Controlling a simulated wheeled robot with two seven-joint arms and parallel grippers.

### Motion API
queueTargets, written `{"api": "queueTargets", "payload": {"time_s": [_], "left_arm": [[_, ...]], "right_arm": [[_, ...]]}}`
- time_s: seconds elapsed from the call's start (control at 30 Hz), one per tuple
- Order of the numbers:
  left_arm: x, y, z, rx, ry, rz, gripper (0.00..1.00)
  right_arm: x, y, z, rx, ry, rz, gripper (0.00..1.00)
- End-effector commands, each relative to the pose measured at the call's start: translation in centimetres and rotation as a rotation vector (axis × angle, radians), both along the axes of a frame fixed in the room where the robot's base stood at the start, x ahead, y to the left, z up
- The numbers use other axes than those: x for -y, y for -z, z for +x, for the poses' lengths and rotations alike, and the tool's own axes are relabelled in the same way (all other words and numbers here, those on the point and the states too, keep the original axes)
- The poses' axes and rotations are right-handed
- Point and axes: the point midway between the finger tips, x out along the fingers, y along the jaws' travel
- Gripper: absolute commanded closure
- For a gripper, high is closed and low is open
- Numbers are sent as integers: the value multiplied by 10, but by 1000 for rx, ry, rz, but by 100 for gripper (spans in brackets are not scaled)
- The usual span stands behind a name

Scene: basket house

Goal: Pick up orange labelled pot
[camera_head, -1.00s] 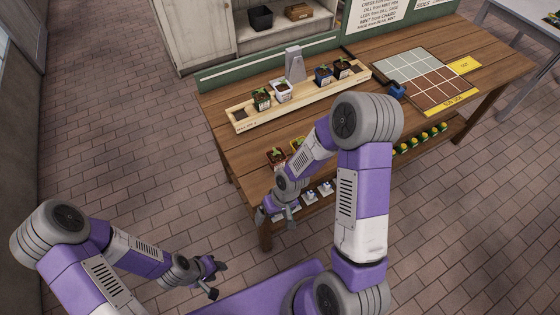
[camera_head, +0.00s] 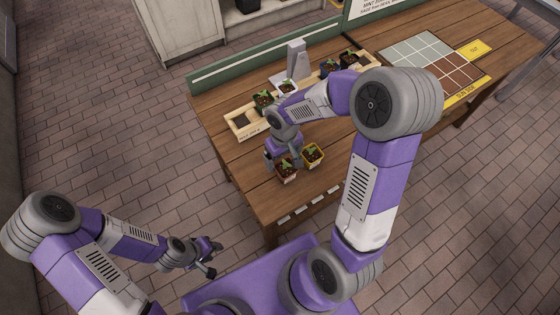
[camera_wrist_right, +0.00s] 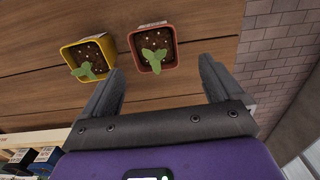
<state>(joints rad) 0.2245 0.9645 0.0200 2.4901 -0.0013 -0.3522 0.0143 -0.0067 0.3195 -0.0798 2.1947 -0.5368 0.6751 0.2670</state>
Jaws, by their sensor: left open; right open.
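A reddish-orange pot (camera_head: 287,175) with a green seedling stands near the table's front edge; it also shows in the right wrist view (camera_wrist_right: 153,70), between the finger directions and just beyond the tips. A yellow-rimmed pot (camera_head: 313,160) with a seedling stands to its right in the head view, and to its left in the wrist view (camera_wrist_right: 70,55). No label can be read on either. My right gripper (camera_wrist_right: 160,72) is open and empty, close to the reddish-orange pot. My left gripper (camera_head: 214,258) is open and empty, away from the table at lower left.
A wooden tray (camera_head: 241,129) with several potted seedlings lies further back on the wooden table (camera_head: 225,165), partly hidden by my right arm. A grey upright block (camera_head: 296,58) stands behind it. A grid mat (camera_head: 455,75) lies at the right. The table's left front area is clear.

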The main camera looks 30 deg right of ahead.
Motion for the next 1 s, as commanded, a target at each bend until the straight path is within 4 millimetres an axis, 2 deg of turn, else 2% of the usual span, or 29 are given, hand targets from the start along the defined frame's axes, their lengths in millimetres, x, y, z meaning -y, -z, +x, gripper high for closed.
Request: {"api": "queueTargets", "payload": {"time_s": [0.43, 0.53, 0.77, 0.87, 1.0], "left_arm": [[0, 16, 0, -1, -1, 0, 57], [0, 17, 0, -1, -1, 0, 57], [0, 17, 0, -1, 0, 0, 57], [0, 17, 0, -1, 0, 0, 57], [0, 17, 0, -1, 0, 0, 57]], "right_arm": [[7, 61, -1, -4, 1, 1, 7], [7, 68, 0, -2, 1, 1, 7], [7, 69, 0, -1, 1, 1, 7], [7, 68, 0, -1, 1, 1, 19], [7, 68, 0, 0, 1, 1, 41]]}}
